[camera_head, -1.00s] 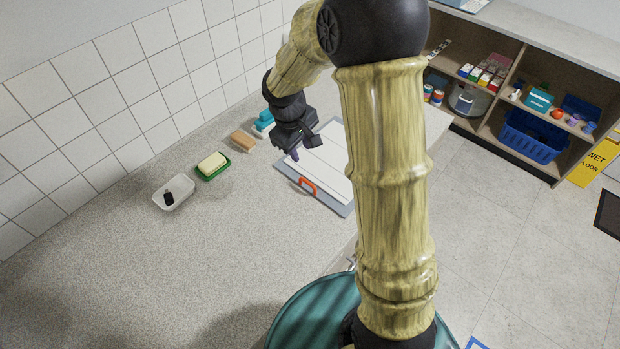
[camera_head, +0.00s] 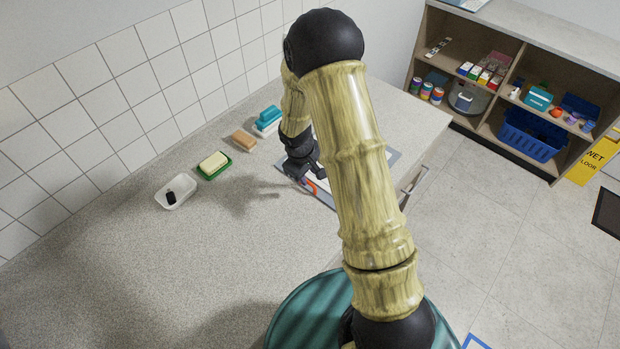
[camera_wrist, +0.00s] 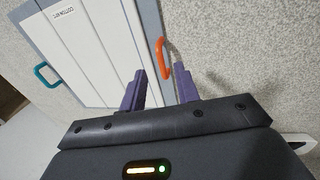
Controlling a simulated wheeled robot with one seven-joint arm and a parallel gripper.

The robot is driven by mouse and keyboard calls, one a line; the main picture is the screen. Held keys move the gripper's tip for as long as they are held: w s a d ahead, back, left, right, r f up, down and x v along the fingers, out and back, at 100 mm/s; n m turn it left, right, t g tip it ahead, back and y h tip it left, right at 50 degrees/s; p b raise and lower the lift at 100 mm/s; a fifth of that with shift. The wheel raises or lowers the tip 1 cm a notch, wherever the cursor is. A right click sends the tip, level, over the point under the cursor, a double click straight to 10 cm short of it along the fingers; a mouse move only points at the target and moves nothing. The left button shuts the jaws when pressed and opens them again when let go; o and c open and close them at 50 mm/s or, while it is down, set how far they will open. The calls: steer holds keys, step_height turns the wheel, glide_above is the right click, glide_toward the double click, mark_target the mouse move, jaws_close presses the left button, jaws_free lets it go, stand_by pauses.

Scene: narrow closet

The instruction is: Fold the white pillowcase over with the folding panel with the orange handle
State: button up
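The white pillowcase (camera_wrist: 85,45) lies flat on the grey-blue folding board (camera_wrist: 30,40) in the wrist view, with a printed label near its top. The orange handle (camera_wrist: 162,58) stands at the board's edge. In the head view the orange handle (camera_head: 313,187) shows just beside my gripper (camera_head: 302,176), and my arm hides most of the board and pillowcase. My gripper is open, its purple fingers (camera_wrist: 160,74) apart in the wrist view. The near end of the handle appears between the fingertips. I cannot tell whether they touch it.
A teal handle (camera_wrist: 46,75) is on the board's other side. A teal-handled brush (camera_head: 268,118), a tan block (camera_head: 244,140), a green soap dish (camera_head: 214,166) and a white tray (camera_head: 175,192) line the tiled wall. The near left counter (camera_head: 120,270) is clear.

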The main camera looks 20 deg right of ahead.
mark_target(311, 184)
steer(key=shift+p+x, duration=0.3)
steer(key=shift+x, duration=1.9)
jaws_close()
